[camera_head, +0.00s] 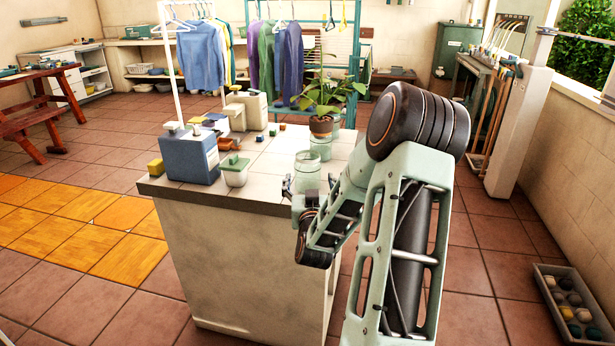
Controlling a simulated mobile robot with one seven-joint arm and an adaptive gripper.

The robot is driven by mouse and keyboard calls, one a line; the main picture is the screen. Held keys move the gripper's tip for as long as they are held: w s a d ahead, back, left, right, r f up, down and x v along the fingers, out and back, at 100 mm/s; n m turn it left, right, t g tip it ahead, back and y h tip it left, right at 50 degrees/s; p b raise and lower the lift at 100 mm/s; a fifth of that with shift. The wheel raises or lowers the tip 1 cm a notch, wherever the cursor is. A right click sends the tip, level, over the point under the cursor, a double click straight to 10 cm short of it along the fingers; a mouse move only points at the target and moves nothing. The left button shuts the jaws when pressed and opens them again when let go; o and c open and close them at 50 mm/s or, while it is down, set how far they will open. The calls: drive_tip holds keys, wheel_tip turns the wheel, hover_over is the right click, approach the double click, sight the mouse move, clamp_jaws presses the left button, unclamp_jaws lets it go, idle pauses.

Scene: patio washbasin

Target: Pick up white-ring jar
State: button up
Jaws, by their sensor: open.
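Two clear greenish glass jars stand on the right part of the tiled counter top (262,178). The nearer glass jar (307,170) has a pale rim, and the other glass jar (321,147) is just behind it. I cannot tell for certain which one is the white-ring jar. My gripper (298,190) is open at the counter's front right, close to the nearer jar, with dark finger parts in front of its lower part. I cannot tell whether they touch; the jar's base is partly hidden.
A potted plant (320,124) stands behind the jars. Bare tiles lie between the green-lidded pot and the jars. A clothes rack is behind.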

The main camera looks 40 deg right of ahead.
drive_tip(key=shift+b+x, duration=0.3)
drive_tip(key=shift+x, duration=2.45)
drive_tip(key=shift+w+a, duration=0.15)
drive_tip(key=shift+a, duration=0.05)
drive_tip(key=c, duration=1.2)
drive_tip(key=shift+c, duration=0.4)
drive_tip(key=shift+r, duration=0.15)
